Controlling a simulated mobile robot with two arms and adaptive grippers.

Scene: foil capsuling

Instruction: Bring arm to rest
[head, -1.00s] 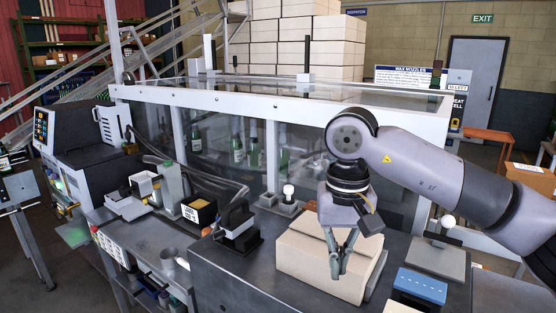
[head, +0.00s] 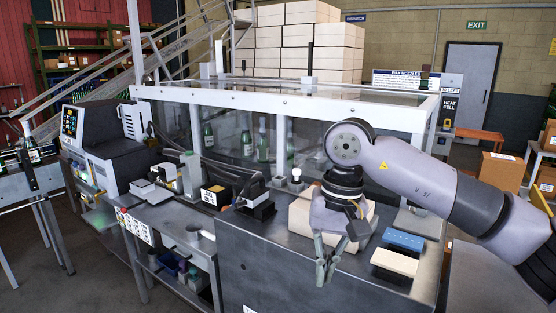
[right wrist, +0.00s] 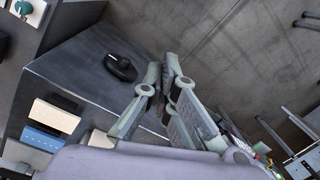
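My right gripper (head: 324,272) hangs with its fingers down in the head view, in front of the near side of the steel bench (head: 250,262). Its fingertips are together and nothing shows between them. The right wrist view shows the same gripper (right wrist: 163,72) over the bench edge and floor, its tips converging. My right arm reaches in from the right. A beige box (head: 300,212) stands on the bench behind the gripper and is partly hidden by it. My left gripper is not in view.
A blue box (head: 403,240) and a cream block (head: 395,262) lie on the bench to the right of the gripper. A glazed enclosure (head: 290,103) with green bottles stands behind. A black device (head: 256,207) stands to the left. Open floor (right wrist: 235,55) shows beside the bench.

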